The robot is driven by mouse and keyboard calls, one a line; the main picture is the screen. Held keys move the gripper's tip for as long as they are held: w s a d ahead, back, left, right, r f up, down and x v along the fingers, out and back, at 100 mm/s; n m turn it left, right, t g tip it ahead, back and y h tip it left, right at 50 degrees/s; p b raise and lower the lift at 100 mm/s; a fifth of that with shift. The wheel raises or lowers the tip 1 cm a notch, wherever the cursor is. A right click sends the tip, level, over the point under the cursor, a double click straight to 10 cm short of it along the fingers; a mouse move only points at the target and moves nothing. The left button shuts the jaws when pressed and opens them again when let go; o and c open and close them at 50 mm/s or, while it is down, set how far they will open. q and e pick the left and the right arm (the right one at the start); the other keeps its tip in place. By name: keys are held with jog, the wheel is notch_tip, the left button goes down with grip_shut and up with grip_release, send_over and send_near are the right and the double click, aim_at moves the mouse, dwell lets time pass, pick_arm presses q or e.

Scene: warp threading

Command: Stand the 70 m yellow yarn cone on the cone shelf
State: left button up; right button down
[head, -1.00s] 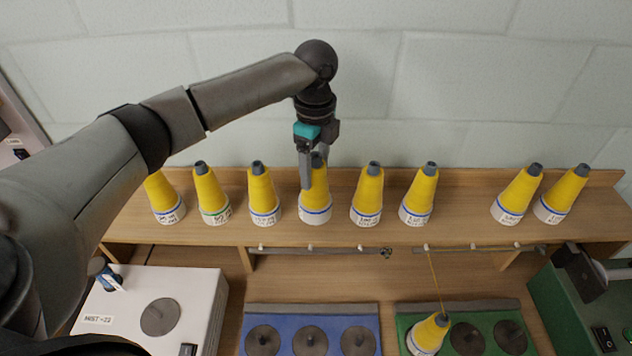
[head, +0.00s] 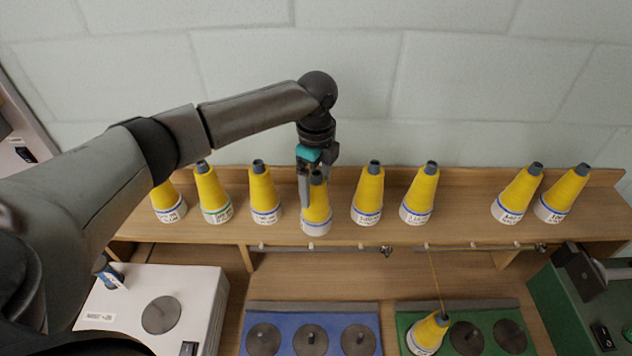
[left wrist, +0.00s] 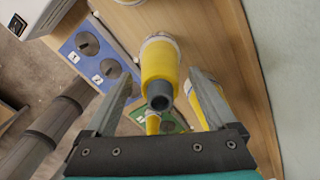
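A row of yellow yarn cones with grey tips and white bases stands on the wooden cone shelf (head: 460,226). The labels are too small to read, so I cannot tell which cone is the 70 m one. My left gripper (head: 311,190) is open around the upper part of the fourth cone from the left (head: 318,207). In the left wrist view this upright cone (left wrist: 159,62) is between the spread fingers, with gaps on both sides. Its base is slightly nearer the shelf's front than its neighbours'. My right gripper is not in view.
Neighbouring cones (head: 264,195) and (head: 367,195) stand close on both sides. A wider gap lies between the sixth and seventh cones. Another yellow cone (head: 428,333) is on the green panel (head: 482,312) below, with thread rising from it. A blue panel (head: 340,316) lies left of that.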

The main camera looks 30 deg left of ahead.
pick_arm(q)
jog(key=shift+o, duration=0.5)
jog(key=shift+r, duration=0.1)
notch_tip(320, 180, up, 12)
jog(key=b, duration=0.1)
